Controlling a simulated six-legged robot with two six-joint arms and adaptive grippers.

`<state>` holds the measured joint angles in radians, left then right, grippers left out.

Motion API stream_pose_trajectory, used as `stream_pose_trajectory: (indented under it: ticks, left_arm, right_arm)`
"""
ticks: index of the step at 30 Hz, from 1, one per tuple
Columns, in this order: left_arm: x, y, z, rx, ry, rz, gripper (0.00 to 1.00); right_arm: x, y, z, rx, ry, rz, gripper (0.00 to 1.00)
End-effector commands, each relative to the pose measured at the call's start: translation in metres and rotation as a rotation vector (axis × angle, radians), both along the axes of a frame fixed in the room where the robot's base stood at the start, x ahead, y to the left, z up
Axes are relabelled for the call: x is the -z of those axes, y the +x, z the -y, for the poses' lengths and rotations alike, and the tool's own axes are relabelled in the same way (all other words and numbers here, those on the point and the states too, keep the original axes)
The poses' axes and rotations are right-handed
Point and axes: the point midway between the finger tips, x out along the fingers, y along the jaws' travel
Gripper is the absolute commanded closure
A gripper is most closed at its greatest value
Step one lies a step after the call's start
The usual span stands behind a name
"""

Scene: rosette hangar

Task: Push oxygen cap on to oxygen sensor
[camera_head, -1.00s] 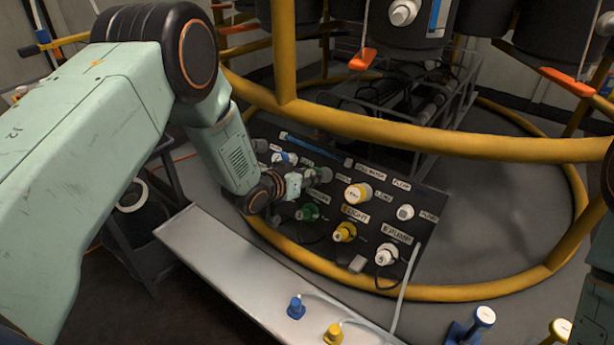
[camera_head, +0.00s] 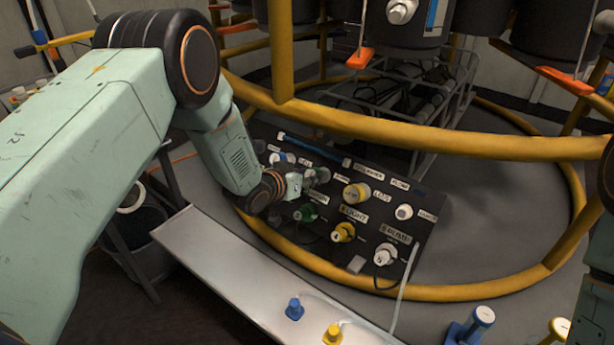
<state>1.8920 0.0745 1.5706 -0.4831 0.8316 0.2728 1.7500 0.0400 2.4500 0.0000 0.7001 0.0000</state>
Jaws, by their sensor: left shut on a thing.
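The dark panel (camera_head: 420,222) with several coloured, labelled fittings lies tilted inside the yellow ring. My left gripper (camera_head: 312,180) reaches over its left part and is shut on a small, pale greenish-grey cap-like piece (camera_head: 322,174). I cannot make out whether this piece is the oxygen cap or whether it touches a fitting. A green fitting (camera_head: 307,213) sits just below the gripper, partly hidden by it. Its label is not clearly readable, so I cannot confirm the oxygen sensor. My right gripper is out of view.
Yellow (camera_head: 343,232) and white (camera_head: 385,255) fittings stand right of the gripper. A thick yellow rail (camera_head: 400,137) crosses above the panel. A grey bench (camera_head: 225,268) in front holds blue (camera_head: 294,309) and yellow (camera_head: 333,334) plugs. Cables run at the panel's lower right.

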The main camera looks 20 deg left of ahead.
Motion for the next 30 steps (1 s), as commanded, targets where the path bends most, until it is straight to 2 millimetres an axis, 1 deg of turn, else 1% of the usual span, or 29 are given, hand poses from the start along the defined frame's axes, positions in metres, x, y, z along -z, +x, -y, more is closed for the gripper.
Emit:
stream_pose_trajectory:
  ticks: [3,4,13,23,26,30]
  left_arm:
    - [0.000,0.000,0.000,0.000,0.000,0.000,0.79]
    - [0.000,0.000,0.000,0.000,0.000,0.000,0.61]
    - [0.000,0.000,0.000,0.000,0.000,0.000,0.36]
    - [-0.001,-0.001,-0.001,0.000,0.000,0.000,0.36]
    - [-0.003,-0.007,-0.003,-0.002,-0.001,-0.002,0.36]
    - [-0.012,-0.023,-0.009,-0.002,-0.002,-0.002,0.36]
  right_arm:
    - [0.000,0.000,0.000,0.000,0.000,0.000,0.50]
    - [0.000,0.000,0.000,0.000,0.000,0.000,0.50]
    - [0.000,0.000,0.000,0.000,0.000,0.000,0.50]
    - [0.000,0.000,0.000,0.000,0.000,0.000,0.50]
    - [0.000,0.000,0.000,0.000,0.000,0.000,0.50]
    - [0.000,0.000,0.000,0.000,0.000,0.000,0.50]
